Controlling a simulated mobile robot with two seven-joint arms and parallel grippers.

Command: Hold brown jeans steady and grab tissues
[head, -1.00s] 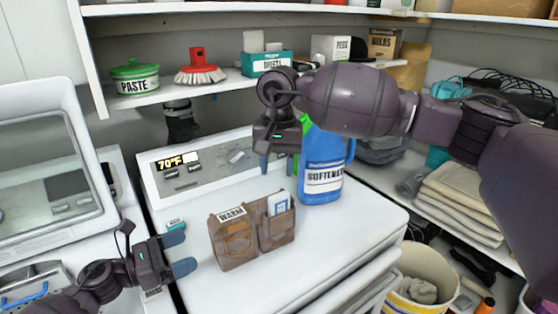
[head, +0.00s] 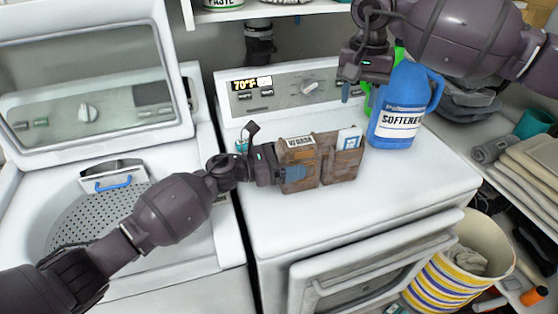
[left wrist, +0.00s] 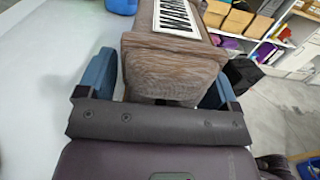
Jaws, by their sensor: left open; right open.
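The brown jeans (head: 325,170) stand upright as a pocketed holder with a "WARM" label on top of the white machine. They also show in the left wrist view (left wrist: 170,65). The tissues (head: 349,139), a white and blue packet, stick out of the right pocket. My left gripper (head: 292,174) is at the left end of the jeans, open. In the left wrist view its blue fingers (left wrist: 158,88) stand on either side of that end; contact is unclear. My right gripper (head: 352,92) is open above and behind the tissues, left of the softener, and holds nothing.
A blue softener jug (head: 398,108) stands right of the jeans, close to my right gripper. The control panel (head: 270,92) rises behind. The white top (head: 400,195) is clear in front. An open washer (head: 100,215) is at left, a striped bin (head: 440,290) at lower right.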

